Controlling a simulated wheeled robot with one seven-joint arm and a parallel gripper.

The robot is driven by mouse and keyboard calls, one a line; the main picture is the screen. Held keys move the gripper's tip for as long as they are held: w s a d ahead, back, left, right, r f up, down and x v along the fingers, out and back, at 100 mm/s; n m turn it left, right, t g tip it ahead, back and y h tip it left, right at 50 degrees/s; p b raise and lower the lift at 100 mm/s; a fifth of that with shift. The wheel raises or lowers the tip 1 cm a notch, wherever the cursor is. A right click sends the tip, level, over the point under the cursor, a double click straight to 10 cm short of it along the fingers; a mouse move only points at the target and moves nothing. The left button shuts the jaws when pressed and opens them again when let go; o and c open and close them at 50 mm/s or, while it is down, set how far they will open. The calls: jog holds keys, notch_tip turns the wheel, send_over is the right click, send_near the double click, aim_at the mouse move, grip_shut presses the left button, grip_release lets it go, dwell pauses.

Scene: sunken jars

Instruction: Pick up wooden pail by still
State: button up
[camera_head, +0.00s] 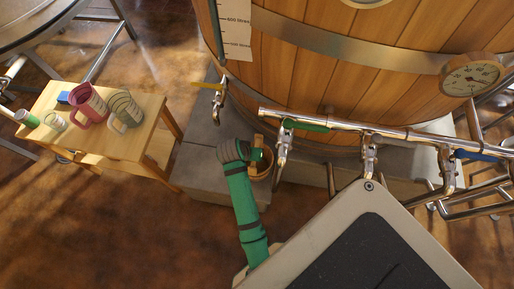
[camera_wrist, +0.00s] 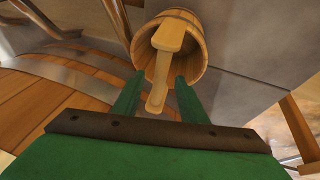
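The wooden pail (camera_head: 264,172) stands on the grey step below the big wooden vat, partly hidden by my gripper. In the wrist view the pail (camera_wrist: 196,39) has banded staves, and its mouth faces the camera. A flat pale wooden piece (camera_wrist: 167,38), seemingly its handle, reaches from the mouth toward me. My gripper (camera_wrist: 159,77) is open, its two green fingers on either side of this piece, with gaps showing. In the head view my gripper (camera_head: 257,155) is at the pail's upper left; its fingers are hard to make out there.
The vat (camera_head: 310,75) rises close behind the pail. A steel pipe (camera_head: 330,128) with taps and valves runs just above and right of it. A wooden bench (camera_head: 95,138) with several jugs and cups stands left. Open floor (camera_head: 110,225) lies in front.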

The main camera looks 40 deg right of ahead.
jog(key=x, duration=0.7)
jog(key=shift+w+f, duration=0.25)
jog(key=shift+w, duration=0.15)
jog(key=shift+s+d, duration=0.1)
jog(key=shift+d, duration=0.3)
grip_shut()
